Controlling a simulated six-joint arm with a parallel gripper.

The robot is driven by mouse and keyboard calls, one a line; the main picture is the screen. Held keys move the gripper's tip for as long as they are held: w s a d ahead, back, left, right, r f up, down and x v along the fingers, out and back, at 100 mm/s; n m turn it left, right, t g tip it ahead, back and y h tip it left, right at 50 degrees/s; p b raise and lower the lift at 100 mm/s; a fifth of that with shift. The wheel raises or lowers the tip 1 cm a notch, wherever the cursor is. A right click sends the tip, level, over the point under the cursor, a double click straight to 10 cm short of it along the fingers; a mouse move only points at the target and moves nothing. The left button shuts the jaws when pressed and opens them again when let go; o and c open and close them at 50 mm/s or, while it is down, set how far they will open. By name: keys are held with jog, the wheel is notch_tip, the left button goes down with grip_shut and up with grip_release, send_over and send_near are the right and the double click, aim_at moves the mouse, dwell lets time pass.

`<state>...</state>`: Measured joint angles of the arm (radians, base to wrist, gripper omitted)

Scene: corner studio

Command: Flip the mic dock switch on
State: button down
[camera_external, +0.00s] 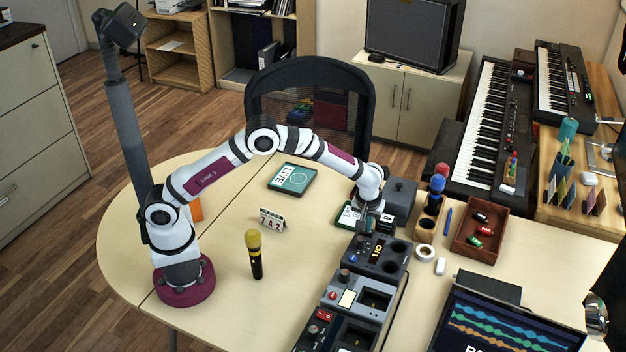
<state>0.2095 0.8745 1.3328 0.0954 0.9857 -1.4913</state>
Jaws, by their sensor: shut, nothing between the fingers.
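A row of dark dock units runs along the table's right middle. The nearest to my arm is a black unit (361,262) with round wells and a small yellow-lettered display; below it is a grey unit (341,286) with a pale square panel, then a black unit (349,337) with a red switch (324,315). I cannot tell which is the mic dock, nor its switch's position. My gripper (362,225) points down just behind the top unit, shut and empty; its tips are small and partly hidden. A yellow-headed microphone (255,255) stands upright on the table.
A grey box (401,197) stands close right of my gripper. Beside it are a wooden holder (428,222) with red and blue-topped items, a tape roll (424,251) and a brown tray (480,243). A laptop (500,325) sits front right.

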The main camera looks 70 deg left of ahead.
jog(key=shift+r, duration=0.1)
jog(key=s+r, duration=0.3)
jog(key=r, duration=1)
jog(key=shift+s+d, duration=0.2)
jog(key=shift+s, duration=0.15)
jog(key=shift+r, duration=0.1)
jog(key=s+a+r+m+g, duration=0.1)
jog(key=s+a+r+m, duration=0.2)
jog(key=s, duration=0.4)
jog(key=s+a+r+m, duration=0.2)
jog(key=s+a+m, duration=0.1)
jog(key=s, duration=0.5)
jog(key=s+a+f+m, duration=0.1)
jog(key=s+m, duration=0.3)
jog(key=s, duration=0.6)
jog(key=s+a+f+m+g+h, duration=0.1)
jog(key=s+m, duration=0.3)
jog(key=s, duration=0.6)
jog(key=shift+s+a+f+m, duration=0.3)
jog(key=shift+a+f, duration=0.1)
jog(key=shift+f, duration=0.5)
jog(key=c, duration=1.5)
grip_release()
jog(key=shift+w, duration=0.1)
jog(key=shift+c, duration=0.2)
